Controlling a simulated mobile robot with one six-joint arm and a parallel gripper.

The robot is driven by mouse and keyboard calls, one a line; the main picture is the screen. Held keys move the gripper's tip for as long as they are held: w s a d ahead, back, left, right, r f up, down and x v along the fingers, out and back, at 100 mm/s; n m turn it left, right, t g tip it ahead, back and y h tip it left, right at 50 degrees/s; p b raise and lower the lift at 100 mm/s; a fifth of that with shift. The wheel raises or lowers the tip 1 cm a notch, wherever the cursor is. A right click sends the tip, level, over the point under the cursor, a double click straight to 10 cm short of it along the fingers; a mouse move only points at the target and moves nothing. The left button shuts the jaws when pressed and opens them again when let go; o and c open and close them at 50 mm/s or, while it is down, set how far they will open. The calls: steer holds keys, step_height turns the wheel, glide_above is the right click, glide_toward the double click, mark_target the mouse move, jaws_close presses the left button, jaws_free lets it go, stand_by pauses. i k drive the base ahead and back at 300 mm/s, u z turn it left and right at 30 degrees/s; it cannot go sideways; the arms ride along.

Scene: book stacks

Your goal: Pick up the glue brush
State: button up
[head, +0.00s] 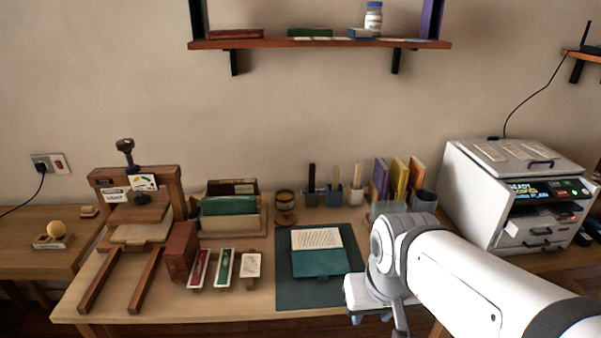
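Upright handles stand in small pots at the back of the wooden table, right of centre: a dark one (311,177), a pale one (335,174) and another pale one (357,176). One of them may be the glue brush. I cannot tell which, as bristles are hidden inside the pots. My gripper (399,322) is at the bottom edge, front right of the pots and well apart from them. It is partly cut off and partly behind my white arm, so its opening does not show.
A dark mat (290,296) holds an open teal book (320,263). A wooden press (166,180) stands left, a printer (470,205) right. A round wooden container (285,207) stands left of the pots. Upright books (398,180) stand right of them. A shelf (320,44) hangs above.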

mark_target(312, 167)
steer(key=k, duration=1.2)
steer(key=u, duration=0.3)
steer(key=i, duration=1.8)
steer(key=z, duration=0.95)
steer(key=i, duration=0.6)
steer(key=u, duration=0.1)
